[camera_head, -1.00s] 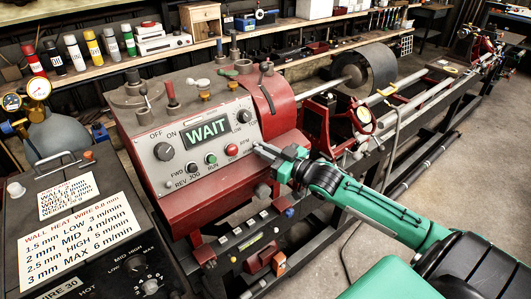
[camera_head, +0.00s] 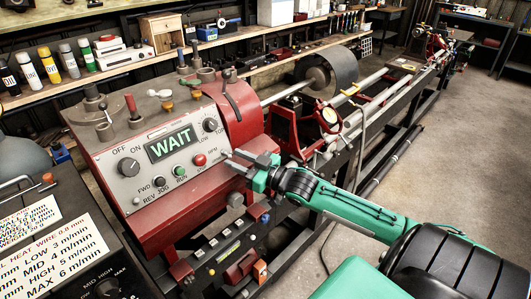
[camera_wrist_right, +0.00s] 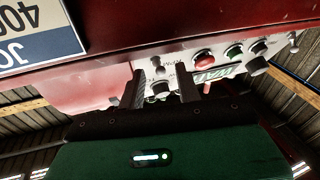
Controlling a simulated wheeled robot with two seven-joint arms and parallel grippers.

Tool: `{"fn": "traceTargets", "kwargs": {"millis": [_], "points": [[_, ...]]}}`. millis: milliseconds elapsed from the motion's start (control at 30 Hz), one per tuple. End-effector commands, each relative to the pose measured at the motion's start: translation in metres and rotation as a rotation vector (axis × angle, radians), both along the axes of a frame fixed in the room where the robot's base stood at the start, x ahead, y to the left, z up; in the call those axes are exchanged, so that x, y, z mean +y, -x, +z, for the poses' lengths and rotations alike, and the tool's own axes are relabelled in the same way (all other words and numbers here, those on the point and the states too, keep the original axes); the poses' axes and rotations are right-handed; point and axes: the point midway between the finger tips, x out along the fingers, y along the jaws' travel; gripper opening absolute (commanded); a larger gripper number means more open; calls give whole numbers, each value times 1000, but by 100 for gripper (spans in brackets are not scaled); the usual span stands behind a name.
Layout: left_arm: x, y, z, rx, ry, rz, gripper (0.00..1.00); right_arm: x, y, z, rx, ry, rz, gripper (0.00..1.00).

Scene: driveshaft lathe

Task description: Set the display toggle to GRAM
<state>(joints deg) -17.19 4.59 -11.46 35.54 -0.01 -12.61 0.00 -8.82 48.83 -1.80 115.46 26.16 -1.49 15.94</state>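The red lathe headstock (camera_head: 150,225) has a pale control panel with a green-lettered screen (camera_head: 170,145) reading WAIT. A black knob (camera_head: 129,167), a red button (camera_head: 199,160) and a green button (camera_head: 180,172) sit around it. No toggle labelled GRAM is readable. My right gripper (camera_head: 231,161) is open and empty at the panel's lower right corner; contact cannot be told. In the right wrist view, the open fingers (camera_wrist_right: 161,88) have a small lever (camera_wrist_right: 159,64) and a dark knob (camera_wrist_right: 158,90) showing between them. My left gripper is out of view.
A black control strip (camera_head: 228,250) with coloured knobs lies below the headstock. A dark box with a wire-speed label (camera_head: 50,250) stands at the lower left. A shelf with bottles (camera_head: 70,62) runs behind. Open floor (camera_head: 450,190) lies to the right.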

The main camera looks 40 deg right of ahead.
Motion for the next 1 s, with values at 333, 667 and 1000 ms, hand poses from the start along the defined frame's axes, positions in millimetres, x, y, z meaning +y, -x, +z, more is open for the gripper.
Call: {"fn": "traceTargets", "kwargs": {"millis": [333,667,1000], "points": [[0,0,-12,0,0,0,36,-13,40,-6,3,2,2,34],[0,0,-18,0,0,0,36,-26,73,-10,4,0,0,34],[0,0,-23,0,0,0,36,-36,104,-12,3,0,1,34]]}}
